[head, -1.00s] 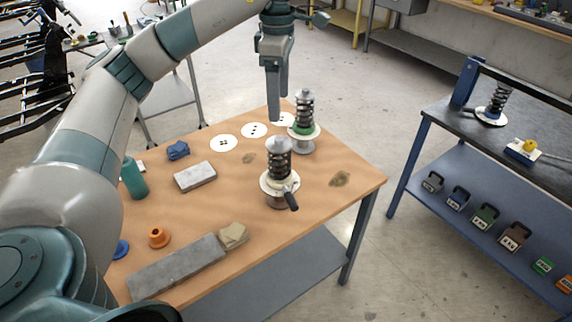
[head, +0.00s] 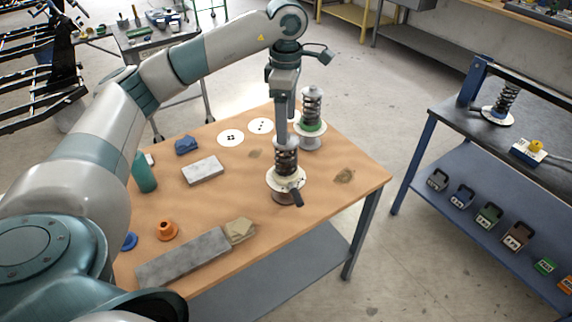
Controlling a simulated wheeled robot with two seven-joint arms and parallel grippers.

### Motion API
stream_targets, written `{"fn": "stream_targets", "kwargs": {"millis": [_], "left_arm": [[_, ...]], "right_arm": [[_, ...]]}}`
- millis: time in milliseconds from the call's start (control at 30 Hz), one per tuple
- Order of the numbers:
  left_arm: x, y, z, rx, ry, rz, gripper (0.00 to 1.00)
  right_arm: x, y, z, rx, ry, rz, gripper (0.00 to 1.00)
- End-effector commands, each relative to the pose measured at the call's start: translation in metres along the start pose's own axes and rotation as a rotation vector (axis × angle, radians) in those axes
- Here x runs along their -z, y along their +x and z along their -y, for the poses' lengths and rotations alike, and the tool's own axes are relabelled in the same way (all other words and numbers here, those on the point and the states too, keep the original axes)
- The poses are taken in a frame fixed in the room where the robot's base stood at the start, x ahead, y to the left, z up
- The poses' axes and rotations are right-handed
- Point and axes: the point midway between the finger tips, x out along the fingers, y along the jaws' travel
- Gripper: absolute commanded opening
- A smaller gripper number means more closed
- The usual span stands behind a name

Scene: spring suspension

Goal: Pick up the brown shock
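Two spring shocks stand upright on the wooden table. The nearer one, the brown shock (head: 286,168), has a dark coil, a silver top, a pale round plate and a brownish foot; a dark handle sticks out at its lower right. The other, the green-collared shock (head: 311,108), stands behind it to the right. My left gripper (head: 285,130) points straight down, its fingertips at the top of the nearer shock. The fingers look close together from this angle, so I cannot tell their gap or whether they touch it. My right gripper is not in view.
The wooden table (head: 320,210) also holds white marked discs (head: 231,138), a grey block (head: 203,170), a teal cylinder (head: 144,174), an orange part (head: 167,231), a long grey slab (head: 183,258) and a tan block (head: 240,230). A blue bench (head: 440,115) with another shock stands right.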

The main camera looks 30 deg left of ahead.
Motion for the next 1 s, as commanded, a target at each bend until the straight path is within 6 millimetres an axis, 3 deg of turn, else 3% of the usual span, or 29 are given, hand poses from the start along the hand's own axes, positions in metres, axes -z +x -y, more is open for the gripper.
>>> {"fn": "stream_targets", "kwargs": {"millis": [333, 767, 1000], "left_arm": [[0.000, 0.047, 0.000, 0.001, 0.001, -0.001, 0.70], [0.000, 0.052, 0.000, 0.000, 0.001, 0.000, 0.70], [0.000, 0.065, 0.003, 0.002, 0.000, -0.001, 0.70]], "right_arm": [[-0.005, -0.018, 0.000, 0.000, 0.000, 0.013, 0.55], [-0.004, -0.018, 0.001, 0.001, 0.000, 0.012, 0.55], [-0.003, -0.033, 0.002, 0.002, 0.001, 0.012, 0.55]]}}
